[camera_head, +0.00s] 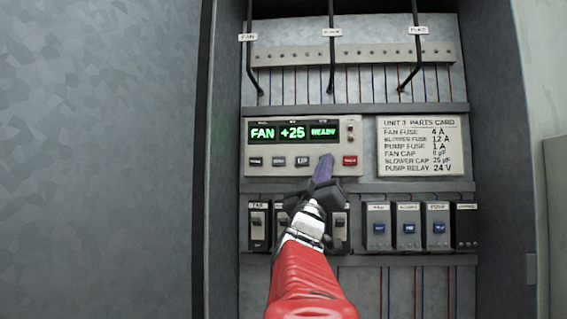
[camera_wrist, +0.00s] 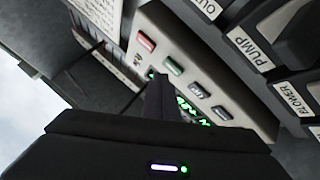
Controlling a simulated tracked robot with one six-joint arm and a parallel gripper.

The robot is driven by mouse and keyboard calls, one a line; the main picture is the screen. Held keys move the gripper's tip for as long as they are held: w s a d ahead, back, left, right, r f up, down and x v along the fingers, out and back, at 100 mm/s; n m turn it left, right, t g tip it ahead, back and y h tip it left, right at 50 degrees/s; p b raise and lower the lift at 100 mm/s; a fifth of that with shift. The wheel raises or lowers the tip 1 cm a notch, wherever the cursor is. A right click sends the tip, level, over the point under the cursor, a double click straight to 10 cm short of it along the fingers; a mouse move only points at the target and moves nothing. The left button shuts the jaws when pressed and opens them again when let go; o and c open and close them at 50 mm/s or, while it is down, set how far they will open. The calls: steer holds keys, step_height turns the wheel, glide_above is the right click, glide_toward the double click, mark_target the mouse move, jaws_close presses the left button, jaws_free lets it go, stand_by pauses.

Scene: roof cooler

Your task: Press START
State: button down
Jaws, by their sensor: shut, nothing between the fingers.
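The grey control panel (camera_head: 252,142) has a green-lit display (camera_head: 292,132) reading FAN, +25 and READY. Below it is a row of small buttons, including UP (camera_head: 302,161) and a red button (camera_head: 349,160). My gripper (camera_head: 326,160) is shut and empty, its tip in front of the row just left of the red button, hiding what lies there. In the wrist view, a green button (camera_wrist: 173,66) sits between the red button (camera_wrist: 146,41) and grey ones (camera_wrist: 199,90). My fingertips (camera_wrist: 158,80) appear close to the green button; I cannot tell contact. No START label is legible.
A parts card (camera_head: 420,146) is right of the panel. Below are breakers (camera_head: 258,228) and plug-in modules, including PUMP (camera_head: 437,227). Black cables (camera_head: 332,55) hang above. The cabinet's side walls (camera_head: 225,150) enclose the space.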

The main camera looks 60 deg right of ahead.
stand_by(0.7)
steer(key=shift+w+d, duration=0.15)
steer(key=shift+d, duration=0.25)
